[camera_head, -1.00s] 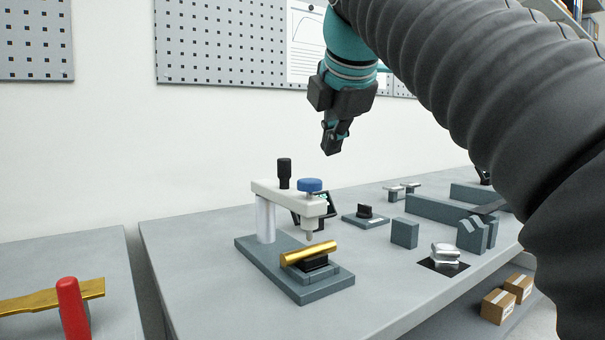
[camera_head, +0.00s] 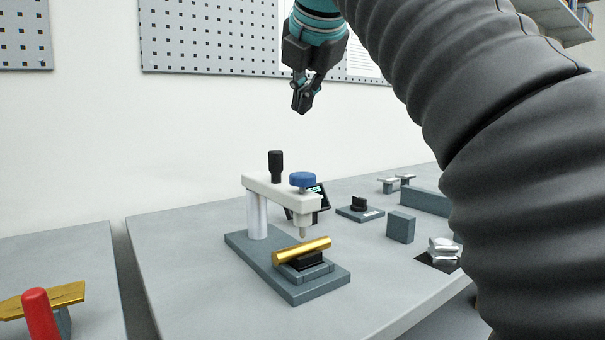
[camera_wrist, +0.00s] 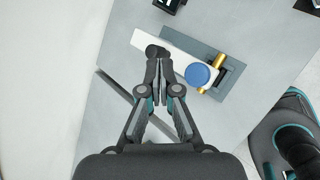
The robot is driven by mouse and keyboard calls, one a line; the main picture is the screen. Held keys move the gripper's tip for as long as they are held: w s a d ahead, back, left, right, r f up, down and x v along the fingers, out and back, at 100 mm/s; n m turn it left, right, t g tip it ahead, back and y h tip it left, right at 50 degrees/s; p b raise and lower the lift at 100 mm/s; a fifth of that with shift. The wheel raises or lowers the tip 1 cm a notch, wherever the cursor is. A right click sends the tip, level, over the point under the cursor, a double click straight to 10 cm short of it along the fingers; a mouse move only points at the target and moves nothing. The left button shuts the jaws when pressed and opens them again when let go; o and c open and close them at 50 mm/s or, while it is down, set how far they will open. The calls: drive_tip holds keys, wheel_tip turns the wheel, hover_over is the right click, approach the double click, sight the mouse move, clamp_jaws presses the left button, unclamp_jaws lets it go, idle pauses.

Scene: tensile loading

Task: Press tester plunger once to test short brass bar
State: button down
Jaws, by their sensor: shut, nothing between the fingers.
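The tester stands on a grey base (camera_head: 315,291) with a white arm (camera_head: 268,187), a black knob (camera_head: 276,166) and a blue round plunger cap (camera_head: 302,179). The short brass bar (camera_head: 301,250) lies on the black seat under the plunger tip, apart from it in the head view. My gripper (camera_head: 301,110) is shut and empty, in the air above the tester. In the wrist view my fingertips (camera_wrist: 159,64) point down beside the blue cap (camera_wrist: 198,75). The brass bar (camera_wrist: 219,61) shows only partly there, behind the white arm.
A small display (camera_head: 316,197) stands behind the tester. A black dial on a plate (camera_head: 359,207), a grey block (camera_head: 400,227) and silver pieces (camera_head: 443,249) lie to the right. A red handle (camera_head: 40,315) and a brass piece (camera_head: 68,294) are on the left table.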

sight(302, 173)
drive_tip(key=shift+f+b, duration=2.75)
drive_tip(key=shift+f, duration=1.25)
drive_tip(key=shift+f, duration=0.2)
drive_tip(key=shift+f, duration=0.2)
drive_tip(key=shift+f+b, duration=0.75)
drive_tip(key=shift+f, duration=0.1)
drive_tip(key=shift+r+p, duration=1.25)
drive_tip(key=shift+p, duration=0.1)
wheel_tip(302, 173, up, 3)
drive_tip(key=p, duration=0.3)
drive_tip(key=shift+r+p, duration=0.65)
drive_tip(key=shift+r, duration=0.35)
